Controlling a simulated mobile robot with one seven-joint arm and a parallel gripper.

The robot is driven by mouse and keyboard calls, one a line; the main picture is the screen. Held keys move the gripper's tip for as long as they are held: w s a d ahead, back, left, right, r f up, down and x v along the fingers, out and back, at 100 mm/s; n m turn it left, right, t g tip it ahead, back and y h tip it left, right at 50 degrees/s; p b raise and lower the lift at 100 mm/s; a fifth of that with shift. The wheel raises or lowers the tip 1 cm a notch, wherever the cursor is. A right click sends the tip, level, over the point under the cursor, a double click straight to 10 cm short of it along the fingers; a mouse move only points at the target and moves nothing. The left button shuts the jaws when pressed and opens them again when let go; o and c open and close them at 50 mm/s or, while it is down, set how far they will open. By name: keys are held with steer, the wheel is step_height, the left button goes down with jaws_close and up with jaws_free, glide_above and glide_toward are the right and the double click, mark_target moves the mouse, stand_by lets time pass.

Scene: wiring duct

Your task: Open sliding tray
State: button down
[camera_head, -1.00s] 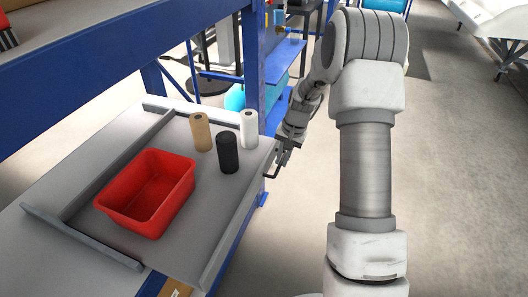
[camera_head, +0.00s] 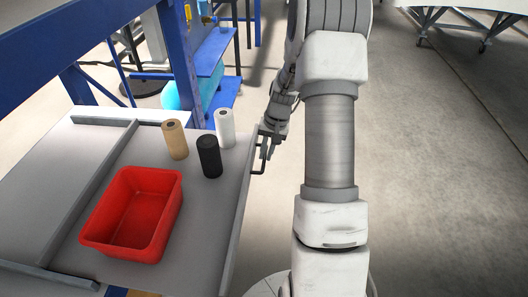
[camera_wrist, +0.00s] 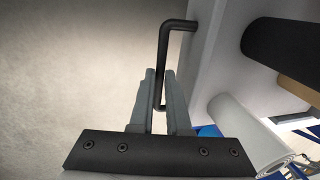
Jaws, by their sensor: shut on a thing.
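The sliding tray (camera_head: 205,205) is a grey flat tray with low walls, pulled partly out toward the right from the light bench surface (camera_head: 30,200). Its back wall (camera_head: 90,190) stands well along the side rails. A black bar handle (camera_wrist: 178,25) sticks out from the tray's front wall (camera_head: 240,210). My gripper (camera_wrist: 160,75) is shut on the handle, with one finger on each side of the bar. In the head view, my gripper (camera_head: 264,150) is at the tray's right edge, near the far corner.
On the tray stand a red bin (camera_head: 133,215), a tan roll (camera_head: 174,140), a black roll (camera_head: 209,157) and a white roll (camera_head: 224,128). A blue rack (camera_head: 150,60) rises behind and above. The floor to the right (camera_head: 430,180) is open.

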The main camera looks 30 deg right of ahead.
steer(key=c, duration=0.9)
jaws_free()
